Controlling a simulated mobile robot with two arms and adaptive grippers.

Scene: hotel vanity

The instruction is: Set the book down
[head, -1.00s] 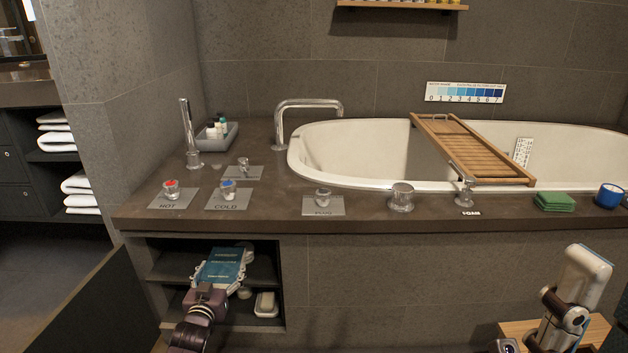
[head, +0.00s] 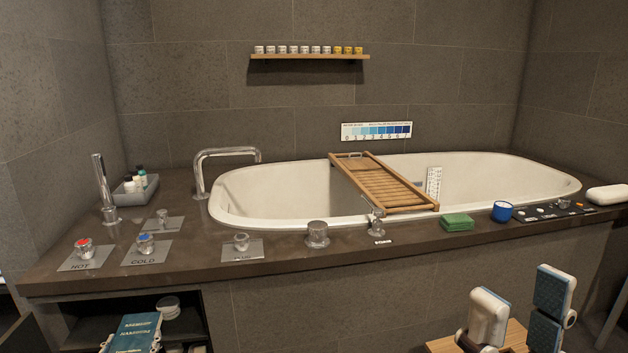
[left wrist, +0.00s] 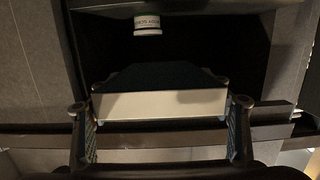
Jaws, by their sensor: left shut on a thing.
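The book (head: 137,332) has a teal cover with light lettering and shows at the bottom left of the head view, in front of the open shelf niche under the counter. In the left wrist view its pale page edge (left wrist: 160,105) lies between the two fingers of my left gripper (left wrist: 162,135), which is shut on it. In the head view most of my left gripper is cut off by the lower edge. My right gripper (head: 520,300) is at the lower right, its two padded fingers raised and apart with nothing between them.
The niche (head: 75,328) holds a round container (head: 168,307). A wooden surface (head: 485,340) lies beneath my right gripper.

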